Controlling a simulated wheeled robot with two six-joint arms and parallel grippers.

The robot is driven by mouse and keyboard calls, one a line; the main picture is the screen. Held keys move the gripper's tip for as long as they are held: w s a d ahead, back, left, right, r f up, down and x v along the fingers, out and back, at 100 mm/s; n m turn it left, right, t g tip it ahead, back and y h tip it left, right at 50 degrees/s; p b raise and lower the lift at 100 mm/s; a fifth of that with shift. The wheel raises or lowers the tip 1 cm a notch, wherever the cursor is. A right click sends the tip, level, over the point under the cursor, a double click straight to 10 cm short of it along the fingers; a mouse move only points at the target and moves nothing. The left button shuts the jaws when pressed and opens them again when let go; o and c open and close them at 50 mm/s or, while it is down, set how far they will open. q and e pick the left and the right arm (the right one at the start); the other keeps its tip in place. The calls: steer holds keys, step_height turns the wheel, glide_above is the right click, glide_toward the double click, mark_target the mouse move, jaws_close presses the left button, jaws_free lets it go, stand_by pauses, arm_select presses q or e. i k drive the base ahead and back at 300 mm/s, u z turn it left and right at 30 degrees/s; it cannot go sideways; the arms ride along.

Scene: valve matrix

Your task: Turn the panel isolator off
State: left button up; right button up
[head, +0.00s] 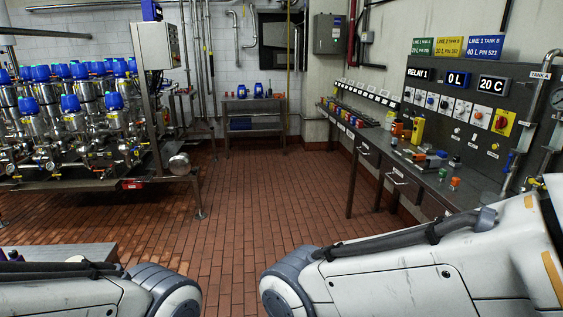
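A dark control panel (455,75) stands above the bench along the right wall. A yellow plate with a red rotary handle (502,122), which looks like the panel isolator, sits at the right end of its row of switches. The handle is too small to tell its position clearly. My two white arms reach in from the lower left and lower right, with only their links showing. Neither gripper is in view, and nothing of mine touches the panel.
A long metal bench (378,148) with drawers runs below the panel, carrying several small coloured parts. A valve rack with blue caps (72,103) fills the left. A small table (252,103) stands at the back. The tiled floor (240,205) between is clear.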

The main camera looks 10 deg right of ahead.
mark_target(502, 122)
steer(key=u, duration=0.1)
steer(key=i, duration=1.95)
steer(key=z, duration=0.15)
steer(key=i, duration=1.9)
steer(key=z, duration=1.3)
steer(key=i, duration=1.5)
steer(key=z, duration=1.15)
steer(key=i, duration=0.5)
steer(key=z, duration=0.15)
